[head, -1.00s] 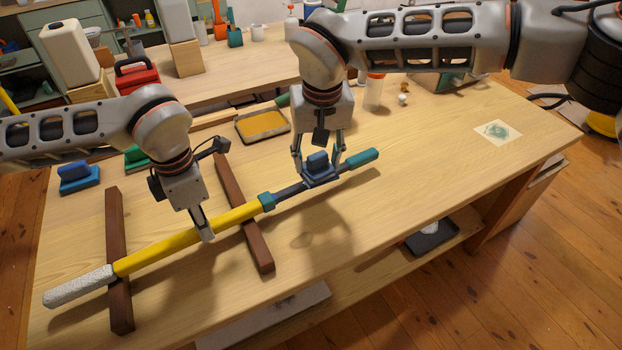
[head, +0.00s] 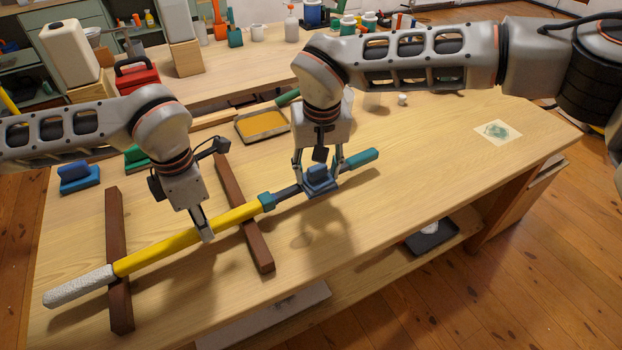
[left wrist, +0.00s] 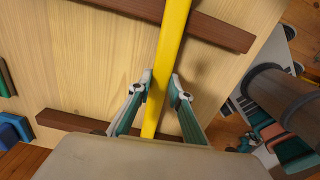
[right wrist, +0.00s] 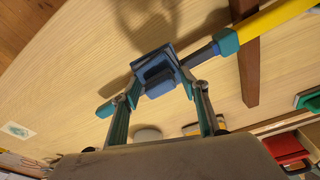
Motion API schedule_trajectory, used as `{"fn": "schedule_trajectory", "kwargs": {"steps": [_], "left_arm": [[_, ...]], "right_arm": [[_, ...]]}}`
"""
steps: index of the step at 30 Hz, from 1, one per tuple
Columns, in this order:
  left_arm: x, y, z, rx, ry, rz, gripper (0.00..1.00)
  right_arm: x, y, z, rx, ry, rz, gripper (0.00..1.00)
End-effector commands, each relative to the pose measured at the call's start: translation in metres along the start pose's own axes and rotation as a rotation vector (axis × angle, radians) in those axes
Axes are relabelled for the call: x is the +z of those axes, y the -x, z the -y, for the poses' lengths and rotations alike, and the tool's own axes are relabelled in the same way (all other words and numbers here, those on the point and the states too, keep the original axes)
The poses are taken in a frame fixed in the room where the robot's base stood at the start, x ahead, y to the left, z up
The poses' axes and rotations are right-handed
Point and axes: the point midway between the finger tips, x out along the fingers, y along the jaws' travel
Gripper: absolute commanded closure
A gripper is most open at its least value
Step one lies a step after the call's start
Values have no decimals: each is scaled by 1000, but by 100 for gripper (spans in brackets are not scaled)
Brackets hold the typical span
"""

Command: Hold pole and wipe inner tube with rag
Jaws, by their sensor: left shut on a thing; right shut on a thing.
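The pole lies slantwise over the table with a yellow outer tube (head: 165,247), a pale rough sleeve at its left end, a teal collar (head: 266,201), a thin dark inner tube (head: 288,192) and a teal end grip (head: 362,158). My left gripper (head: 205,232) is shut on the yellow tube, one finger on each side in the left wrist view (left wrist: 160,85). My right gripper (head: 318,170) is shut on a blue block-like rag (head: 320,184), held at the inner tube between collar and end grip. It also shows in the right wrist view (right wrist: 158,65); its contact face is hidden.
Two brown wooden bars (head: 118,255) (head: 245,215) lie under the pole. A blue pad (head: 78,180) and a green one lie at the left. A tray of yellow stuff (head: 262,125) stands behind. The table's right side is mostly clear, with a printed card (head: 497,132).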

Motion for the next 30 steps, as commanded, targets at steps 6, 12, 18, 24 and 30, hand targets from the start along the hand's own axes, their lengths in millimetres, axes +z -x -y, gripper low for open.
{"fn": "schedule_trajectory", "kwargs": {"steps": [6, 12, 18, 24, 30], "left_arm": [[0, 0, 0, 0, 0, 1, 100], [0, 0, 0, 0, 0, 1, 100], [0, 0, 0, 0, 0, 1, 100], [0, 0, 0, 0, -1, 1, 100], [0, 0, 0, 0, -1, 1, 100]], "right_arm": [[1, -5, 0, 0, 1, 0, 73], [1, -8, 0, 0, 0, -1, 73], [1, -9, 0, 0, 0, 0, 73], [2, -9, 0, 1, 0, 1, 73], [-3, -10, 2, 1, -1, 1, 73]]}}
